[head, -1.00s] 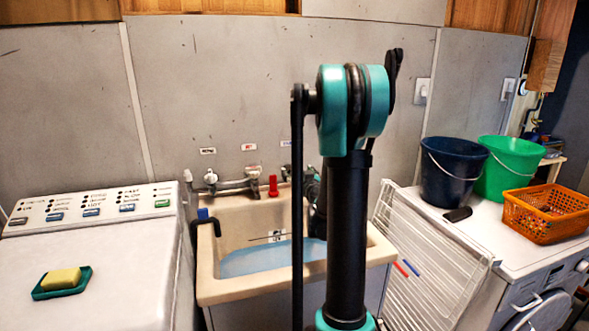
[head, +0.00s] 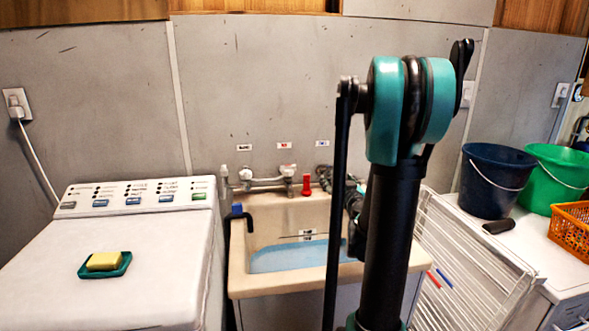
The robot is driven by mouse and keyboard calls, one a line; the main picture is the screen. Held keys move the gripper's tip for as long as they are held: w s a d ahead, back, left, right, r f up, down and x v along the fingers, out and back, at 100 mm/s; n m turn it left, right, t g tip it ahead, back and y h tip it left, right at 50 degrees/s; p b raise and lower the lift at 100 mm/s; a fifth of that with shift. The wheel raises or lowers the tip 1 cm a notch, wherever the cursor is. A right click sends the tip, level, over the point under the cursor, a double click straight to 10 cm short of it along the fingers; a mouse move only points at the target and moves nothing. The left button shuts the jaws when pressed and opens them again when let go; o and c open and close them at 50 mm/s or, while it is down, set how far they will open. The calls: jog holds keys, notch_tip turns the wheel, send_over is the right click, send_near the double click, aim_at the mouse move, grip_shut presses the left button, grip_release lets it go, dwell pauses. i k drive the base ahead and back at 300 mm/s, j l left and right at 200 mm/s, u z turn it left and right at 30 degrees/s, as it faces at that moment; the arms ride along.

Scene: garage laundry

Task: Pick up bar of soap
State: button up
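A yellow bar of soap (head: 104,261) lies in a dark green soap dish (head: 121,270). The dish sits on the white top of the washing machine (head: 150,245) at the left. My arm stands upright right of the middle, in front of the sink. My gripper cannot be made out in the head view; it seems hidden behind the arm or out of the picture.
A beige sink (head: 240,270) with blue water stands right of the washing machine. A white drying rack (head: 470,260) leans beside it. A dark blue bucket (head: 490,185), a green bucket (head: 558,175) and an orange basket (head: 572,230) stand at the right. The washing machine top around the dish is clear.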

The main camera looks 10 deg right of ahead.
aim_at(109, 261)
jog(key=k, duration=1)
